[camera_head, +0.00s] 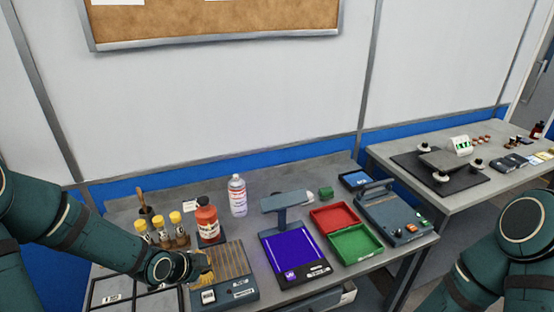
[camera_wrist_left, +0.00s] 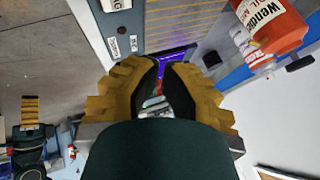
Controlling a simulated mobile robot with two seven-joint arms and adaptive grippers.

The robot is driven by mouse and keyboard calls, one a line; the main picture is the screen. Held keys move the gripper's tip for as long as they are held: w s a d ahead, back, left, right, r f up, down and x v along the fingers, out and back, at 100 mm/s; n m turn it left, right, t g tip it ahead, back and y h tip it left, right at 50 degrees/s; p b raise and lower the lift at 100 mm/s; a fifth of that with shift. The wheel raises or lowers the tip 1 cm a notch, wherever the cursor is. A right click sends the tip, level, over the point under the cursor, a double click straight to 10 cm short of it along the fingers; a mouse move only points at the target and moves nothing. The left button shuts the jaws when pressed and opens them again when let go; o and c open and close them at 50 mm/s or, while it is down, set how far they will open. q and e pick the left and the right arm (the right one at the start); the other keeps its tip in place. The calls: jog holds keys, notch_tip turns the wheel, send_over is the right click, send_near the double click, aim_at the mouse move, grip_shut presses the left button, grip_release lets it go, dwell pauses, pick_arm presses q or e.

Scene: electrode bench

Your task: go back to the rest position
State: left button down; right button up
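My left gripper (camera_head: 201,269) is over the slatted grey unit (camera_head: 236,262) at the front left of the bench. In the left wrist view its yellow-brown fingers (camera_wrist_left: 162,72) stand apart, with a gap through which a purple-lit surface shows; nothing is held between them. My right arm (camera_head: 522,225) shows only as a link at the right edge of the head view. What looks like my right gripper (camera_wrist_left: 30,110) shows small at the left of the left wrist view, too small to tell its finger state.
Close to the left gripper stand an orange-red bottle (camera_head: 207,218) and yellow-capped vials (camera_head: 175,218). A white bottle (camera_head: 237,195) is behind. A purple-lit stand (camera_head: 290,257), red tray (camera_head: 334,217), green tray (camera_head: 355,244) and a grey device (camera_head: 394,214) lie to the right.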

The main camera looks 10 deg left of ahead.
pick_arm(q)
jog(key=s+d+f+n+g, duration=0.2)
jog(key=s+d+f+n, duration=0.3)
jog(key=d+f+n, duration=0.2)
jog(key=s+d+f+n+g+h, duration=0.1)
jog(key=s+d+f+n, duration=0.4)
jog(key=d, duration=0.5)
notch_tip(320, 180, down, 2)
jog(key=n+g, duration=0.1)
jog(key=n, duration=0.2)
jog(key=shift+s+d+g, duration=0.15)
jog(key=shift+s+g, duration=0.1)
jog(key=shift+g, duration=0.15)
pick_arm(e)
jog(key=shift+w+d+f+t, duration=0.15)
jog(key=shift+w+t, duration=0.15)
jog(key=shift+w, duration=0.55)
